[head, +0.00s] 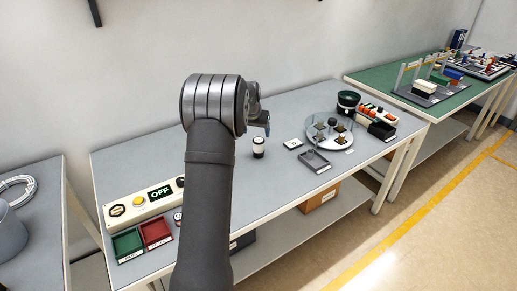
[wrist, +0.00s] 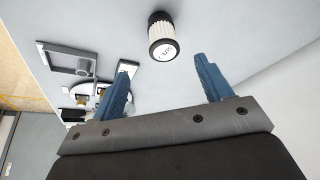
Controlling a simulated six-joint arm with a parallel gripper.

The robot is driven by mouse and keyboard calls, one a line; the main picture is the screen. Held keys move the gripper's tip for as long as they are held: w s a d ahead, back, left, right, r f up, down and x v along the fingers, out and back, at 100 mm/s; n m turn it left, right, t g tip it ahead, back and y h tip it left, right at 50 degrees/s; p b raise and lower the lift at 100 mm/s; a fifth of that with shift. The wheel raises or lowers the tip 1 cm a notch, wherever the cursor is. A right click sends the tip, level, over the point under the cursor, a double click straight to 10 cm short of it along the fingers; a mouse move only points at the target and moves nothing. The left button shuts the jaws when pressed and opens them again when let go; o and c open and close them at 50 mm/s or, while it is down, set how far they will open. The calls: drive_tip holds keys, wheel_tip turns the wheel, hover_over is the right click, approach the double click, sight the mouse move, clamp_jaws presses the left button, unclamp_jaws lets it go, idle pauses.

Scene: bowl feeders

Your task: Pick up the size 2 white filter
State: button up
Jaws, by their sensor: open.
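A white ribbed filter (wrist: 162,40) with black end caps stands on the grey table; it also shows in the head view (head: 258,148). Its face carries a small dark mark, and I cannot read a size on it. My gripper (wrist: 164,68) has its two blue fingers spread wide apart with nothing between them. In the wrist view the filter lies just beyond the fingertips, roughly centred on the gap, and does not touch them. In the head view my gripper (head: 267,127) is mostly hidden behind my arm, close to the filter.
A small white-and-black plate (head: 293,144) and a grey tray (head: 315,162) lie right of the filter. A round feeder plate (head: 329,124) stands further right. A control box (head: 143,203) with an OFF display, a green bin (head: 127,243) and a red bin (head: 155,232) are at the left.

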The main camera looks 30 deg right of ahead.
sight(258, 141)
drive_tip(key=x, duration=0.6)
drive_tip(key=shift+w+x, duration=0.15)
drive_tip(key=shift+x, duration=1.35)
drive_tip(key=shift+w+x, duration=0.2)
drive_tip(key=shift+x, duration=1.25)
drive_tip(key=c, duration=1.1)
drive_tip(key=shift+r, duration=0.1)
